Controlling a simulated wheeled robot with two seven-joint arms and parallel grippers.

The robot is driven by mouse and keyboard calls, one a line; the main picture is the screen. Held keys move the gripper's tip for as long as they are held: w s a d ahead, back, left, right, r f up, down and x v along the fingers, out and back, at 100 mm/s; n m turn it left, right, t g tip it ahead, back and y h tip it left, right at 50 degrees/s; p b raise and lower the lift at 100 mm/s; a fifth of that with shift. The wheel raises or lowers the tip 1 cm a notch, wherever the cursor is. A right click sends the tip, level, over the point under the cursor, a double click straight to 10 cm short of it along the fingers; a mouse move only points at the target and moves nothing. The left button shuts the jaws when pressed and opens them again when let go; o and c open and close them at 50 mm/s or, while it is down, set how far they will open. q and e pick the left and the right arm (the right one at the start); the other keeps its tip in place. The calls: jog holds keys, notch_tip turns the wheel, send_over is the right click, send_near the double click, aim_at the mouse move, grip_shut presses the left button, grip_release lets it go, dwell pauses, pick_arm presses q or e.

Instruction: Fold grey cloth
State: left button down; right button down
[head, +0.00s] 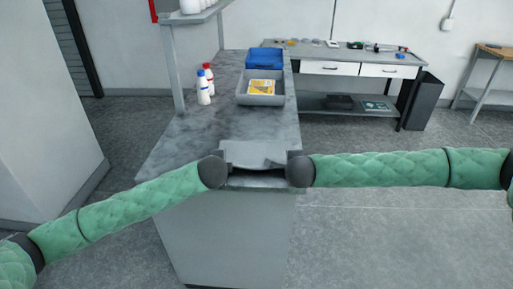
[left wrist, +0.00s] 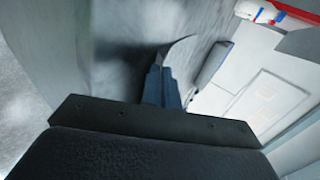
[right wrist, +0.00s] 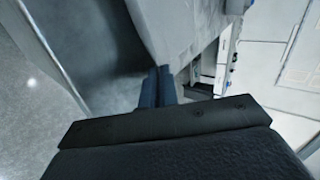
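The grey cloth (head: 255,153) is at the near end of the grey marbled counter (head: 195,140), stretched between my two grippers. Its near edge is raised, with a dark gap under it. My left gripper (head: 216,170) is at its left near corner and my right gripper (head: 298,169) at its right near corner. In the left wrist view the fingers (left wrist: 161,80) are together, with a curled cloth edge (left wrist: 181,46) at their tips. In the right wrist view the fingers (right wrist: 157,80) are together against the cloth (right wrist: 180,28). The head view hides the fingertips behind my wrists.
A grey tray (head: 245,99) with a yellow item (head: 261,87) and a blue bin (head: 264,57) stand farther back on the counter. Two bottles (head: 204,88) stand at its left, near a shelf post (head: 174,80). The counter between these and the cloth is clear.

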pick_arm(q)
jog(key=c, duration=1.3)
grip_release()
pick_arm(e)
jog(key=c, duration=1.3)
grip_release()
pick_arm(q)
jog(key=s+r, duration=0.2)
jog(key=r, duration=0.1)
jog(key=s+r, duration=0.2)
jog(key=r, duration=0.1)
jog(key=s+r, duration=0.2)
jog(key=r, duration=0.1)
pick_arm(e)
jog(key=s+r, duration=0.2)
jog(key=r, duration=0.1)
jog(key=s+r, duration=0.2)
jog(key=r, duration=0.1)
jog(key=s+r, duration=0.2)
jog(key=r, duration=0.1)
